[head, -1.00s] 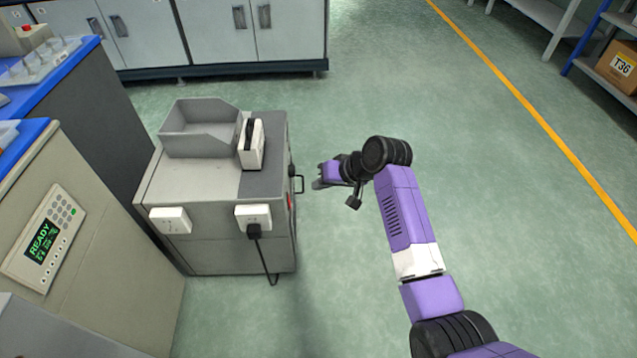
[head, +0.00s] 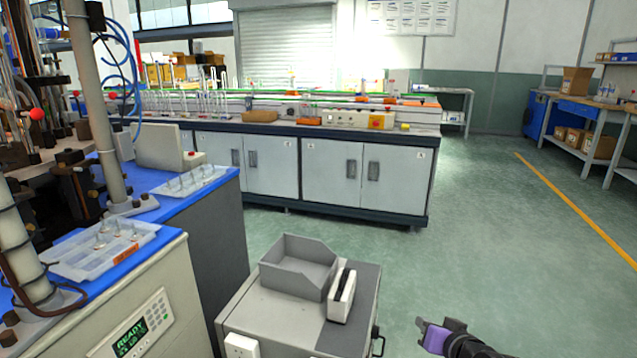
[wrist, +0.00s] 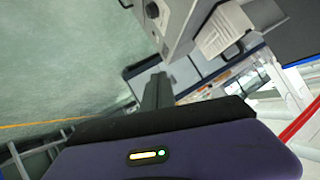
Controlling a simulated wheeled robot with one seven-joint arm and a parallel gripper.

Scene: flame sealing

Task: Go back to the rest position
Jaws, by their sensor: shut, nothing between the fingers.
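My gripper (head: 421,322) is at the lower right of the head view, to the right of the small grey cabinet (head: 265,318) and apart from it. It is shut and empty, pointing left in the picture. In the wrist view, the dark fingers of my gripper (wrist: 157,92) stick out together beyond the purple housing, with nothing between them. Most of my arm is below the head view's edge.
The cabinet carries an open grey bin (head: 298,268) and a white-and-black device (head: 341,295); a handle (head: 378,342) juts from its right side. A machine with a blue top (head: 205,205) stands left. Long benches (head: 330,175) are behind. Green floor (head: 480,240) is clear at right.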

